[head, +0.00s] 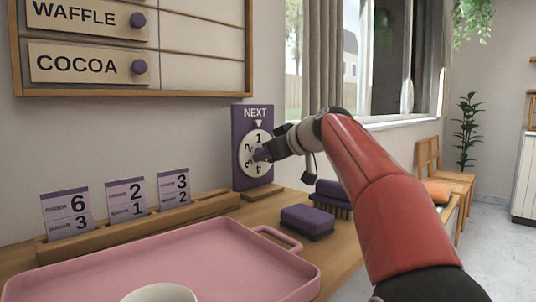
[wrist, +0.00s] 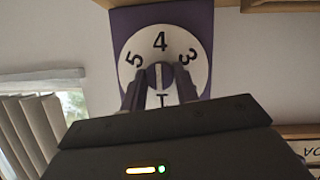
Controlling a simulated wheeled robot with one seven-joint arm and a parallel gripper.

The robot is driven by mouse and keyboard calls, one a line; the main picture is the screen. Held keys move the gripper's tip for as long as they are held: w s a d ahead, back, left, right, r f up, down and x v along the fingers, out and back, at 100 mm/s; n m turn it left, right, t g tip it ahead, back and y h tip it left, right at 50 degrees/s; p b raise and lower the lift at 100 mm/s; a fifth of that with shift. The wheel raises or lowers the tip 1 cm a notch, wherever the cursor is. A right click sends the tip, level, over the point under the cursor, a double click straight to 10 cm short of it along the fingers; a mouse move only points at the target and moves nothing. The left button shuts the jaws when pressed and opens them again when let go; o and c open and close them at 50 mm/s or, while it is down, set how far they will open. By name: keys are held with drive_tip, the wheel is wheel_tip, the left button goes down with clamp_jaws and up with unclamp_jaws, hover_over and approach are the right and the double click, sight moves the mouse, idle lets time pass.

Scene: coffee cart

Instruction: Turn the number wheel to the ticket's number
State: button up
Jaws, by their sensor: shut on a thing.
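The purple stand marked NEXT (head: 240,160) holds a white number wheel (head: 248,165) with a pointer above it. The 1 is at the top under the pointer. The wheel shows upside down in the wrist view (wrist: 186,98), with 4 uppermost. My gripper (head: 263,154) is shut on the wheel's dark centre knob (wrist: 160,76), with a finger on each side. Three tickets stand in a wooden rail: the left ticket (head: 68,213) reads 6 over 3, the middle ticket (head: 126,200) 2 over 1, the right ticket (head: 174,188) 3 over 2. Their small words are unclear.
A pink tray (head: 190,250) with a white round dish (head: 160,293) lies in front of the rail (head: 140,219). A purple block (head: 307,221) and a purple brush (head: 332,196) lie right of the tray. The menu board (head: 180,93) hangs above.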

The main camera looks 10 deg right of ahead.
drive_tip(key=shift+w+d+r+m+g+y+p, duration=0.15)
drive_tip(key=shift+m+g+y+p, duration=0.3)
drive_tip(key=shift+m+p, duration=0.5)
drive_tip(key=shift+m+g+y+p, duration=0.35)
drive_tip(key=shift+m+y+p, duration=0.15)
drive_tip(key=shift+m+y, duration=0.35)
drive_tip(key=m+y+p, duration=0.1)
drive_tip(key=m+y, duration=0.1)
drive_tip(key=m, duration=0.2)
drive_tip(key=shift+d+g, duration=0.15)
drive_tip(key=shift+g, duration=0.15)
drive_tip(key=shift+m, duration=0.3)
drive_tip(key=o, duration=1)
drive_tip(key=shift+f, duration=0.2)
drive_tip(key=shift+c, duration=0.2)
